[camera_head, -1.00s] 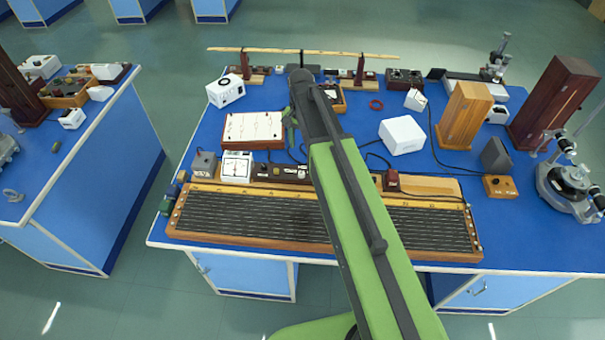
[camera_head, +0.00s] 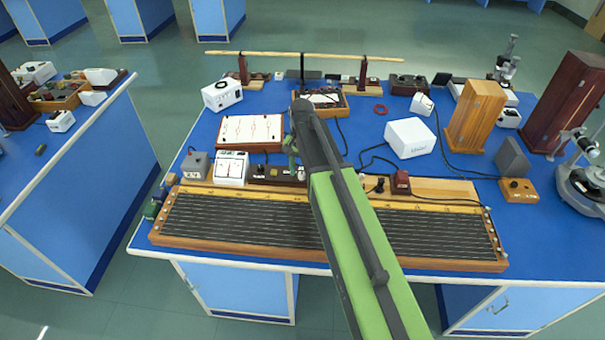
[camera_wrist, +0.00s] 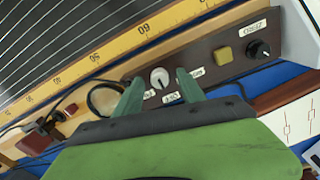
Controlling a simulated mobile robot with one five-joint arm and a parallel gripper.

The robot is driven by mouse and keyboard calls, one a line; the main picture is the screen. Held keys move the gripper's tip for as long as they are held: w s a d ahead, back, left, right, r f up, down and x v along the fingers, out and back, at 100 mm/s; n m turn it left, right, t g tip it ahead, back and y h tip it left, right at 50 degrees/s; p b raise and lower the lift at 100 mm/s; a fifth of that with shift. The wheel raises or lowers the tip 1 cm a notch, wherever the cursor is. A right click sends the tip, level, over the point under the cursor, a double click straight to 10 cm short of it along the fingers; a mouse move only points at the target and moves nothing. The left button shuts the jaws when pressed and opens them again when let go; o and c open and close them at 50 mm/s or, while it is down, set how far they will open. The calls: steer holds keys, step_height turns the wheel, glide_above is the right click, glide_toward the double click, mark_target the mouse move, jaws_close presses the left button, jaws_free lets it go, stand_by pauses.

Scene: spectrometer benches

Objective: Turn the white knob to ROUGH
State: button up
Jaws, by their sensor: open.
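The white knob (camera_wrist: 160,77) sits on a dark brown panel (camera_wrist: 205,60) in the wrist view, with small white labels around it that I cannot read surely. A light mark shows on its face, but its exact setting is unclear. My gripper (camera_wrist: 159,88) is open, its two green fingers apart on the left and right of the knob in the picture. I cannot tell whether they touch it. In the head view my gripper (camera_head: 292,160) is over the dark panel (camera_head: 268,174) behind the long wire board; my arm and gripper largely hide the knob there.
A yellow button (camera_wrist: 222,55) and a black knob (camera_wrist: 259,50) are on the same panel. The wire board (camera_head: 240,220) lies in front. A white meter (camera_head: 231,168), a white-topped board (camera_head: 250,130) and a white box (camera_head: 409,138) stand nearby. Black cables cross the bench.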

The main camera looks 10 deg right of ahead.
jaws_close()
steer(key=shift+n, duration=0.4)
steer(key=n, duration=1.1)
stand_by(0.6)
jaws_free()
steer(key=shift+r, duration=0.1)
